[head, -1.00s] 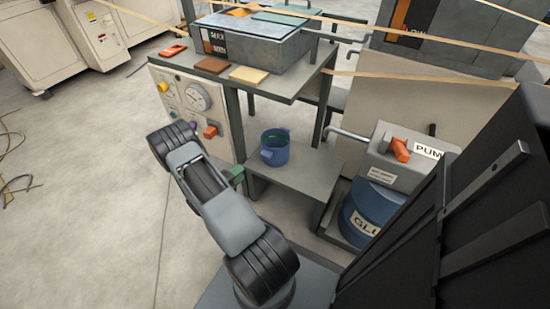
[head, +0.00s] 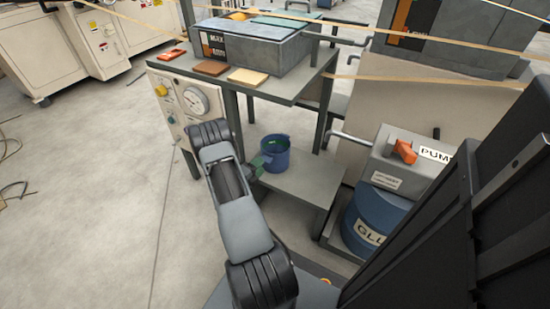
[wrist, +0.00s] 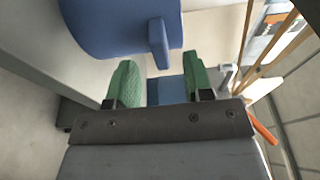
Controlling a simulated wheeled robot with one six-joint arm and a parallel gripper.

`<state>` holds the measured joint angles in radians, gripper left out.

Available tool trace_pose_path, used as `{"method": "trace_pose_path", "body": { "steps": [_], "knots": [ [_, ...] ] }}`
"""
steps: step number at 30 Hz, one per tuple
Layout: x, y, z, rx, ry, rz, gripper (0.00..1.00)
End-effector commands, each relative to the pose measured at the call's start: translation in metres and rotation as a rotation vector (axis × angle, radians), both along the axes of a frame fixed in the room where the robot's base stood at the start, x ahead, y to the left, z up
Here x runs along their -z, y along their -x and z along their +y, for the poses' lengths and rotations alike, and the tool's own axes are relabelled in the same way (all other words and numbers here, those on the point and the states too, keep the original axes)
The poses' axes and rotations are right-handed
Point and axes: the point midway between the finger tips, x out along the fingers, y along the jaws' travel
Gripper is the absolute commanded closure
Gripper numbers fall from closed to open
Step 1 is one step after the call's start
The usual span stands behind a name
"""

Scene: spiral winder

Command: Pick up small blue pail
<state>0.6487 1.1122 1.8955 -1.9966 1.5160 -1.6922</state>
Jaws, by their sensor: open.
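The small blue pail (head: 275,155) stands upright on a low grey shelf (head: 310,180) under the table. Something green shows inside its mouth in the head view. In the wrist view the pail (wrist: 115,25) fills the upper left, with a blue tab (wrist: 159,43) sticking out from its side. My gripper (wrist: 158,82) is open, its two green fingers pointing at the pail, with the tab just ahead of the gap between them. In the head view my gripper (head: 256,165) is at the pail's left side, partly hidden by my arm. I cannot tell whether a finger touches the pail.
The table (head: 285,93) above the shelf carries a grey tank (head: 260,45) and several coloured plates. A gauge panel (head: 185,105) stands left of the shelf. A blue glue drum (head: 375,220) with a pump stands at the right. Open floor lies at the left.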

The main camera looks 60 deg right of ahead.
Motion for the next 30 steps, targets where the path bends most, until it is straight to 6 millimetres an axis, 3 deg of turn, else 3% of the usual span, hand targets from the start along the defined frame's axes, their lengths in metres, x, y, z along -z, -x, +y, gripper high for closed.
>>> {"method": "trace_pose_path", "body": {
  "steps": [6,16,30],
  "knots": [
    [0.001,0.006,-0.024,0.001,0.0,-0.001,0.53],
    [-0.001,0.007,-0.028,-0.001,-0.001,0.001,0.53],
    [-0.001,0.007,-0.028,-0.001,-0.001,0.0,0.98]
  ]
}}
